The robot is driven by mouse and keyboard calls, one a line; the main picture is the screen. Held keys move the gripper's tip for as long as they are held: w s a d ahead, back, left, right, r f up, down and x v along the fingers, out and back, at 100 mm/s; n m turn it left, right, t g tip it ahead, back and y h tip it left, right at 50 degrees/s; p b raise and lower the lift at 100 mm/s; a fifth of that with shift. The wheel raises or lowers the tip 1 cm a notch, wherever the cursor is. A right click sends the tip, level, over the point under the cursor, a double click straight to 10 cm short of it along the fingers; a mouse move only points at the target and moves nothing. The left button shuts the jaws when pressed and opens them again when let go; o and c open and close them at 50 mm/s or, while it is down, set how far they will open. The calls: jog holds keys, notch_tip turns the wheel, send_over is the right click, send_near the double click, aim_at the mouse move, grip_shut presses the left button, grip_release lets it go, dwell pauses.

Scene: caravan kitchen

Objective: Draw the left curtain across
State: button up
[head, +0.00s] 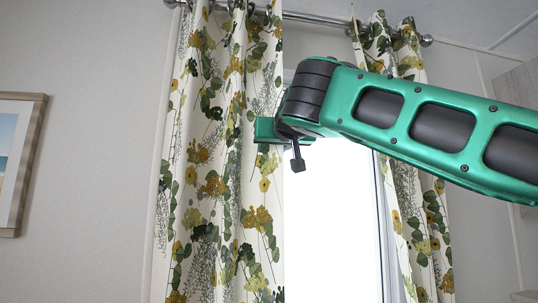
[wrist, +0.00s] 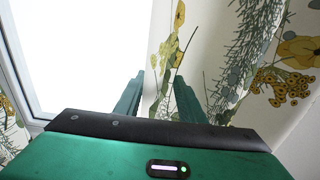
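The left curtain (head: 215,170), white with yellow flowers and green leaves, hangs bunched at the left of the bright window. My gripper (head: 268,131) is at its right edge, at about the upper middle of the cloth. In the wrist view, my gripper (wrist: 158,78) has two green fingers apart, with part of the curtain (wrist: 163,70) showing between them. The left finger is against the bright window and the right finger overlaps the cloth. A gap shows, and I see no clear pinch on the fabric. Contact with the cloth cannot be told.
The curtain rod (head: 320,19) runs along the top. The right curtain (head: 408,190) hangs at the window's right side, partly behind my arm. The window (head: 330,225) between the curtains is uncovered. A framed picture (head: 38,160) hangs on the left wall.

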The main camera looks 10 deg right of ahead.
jog(key=shift+w, duration=1.1)
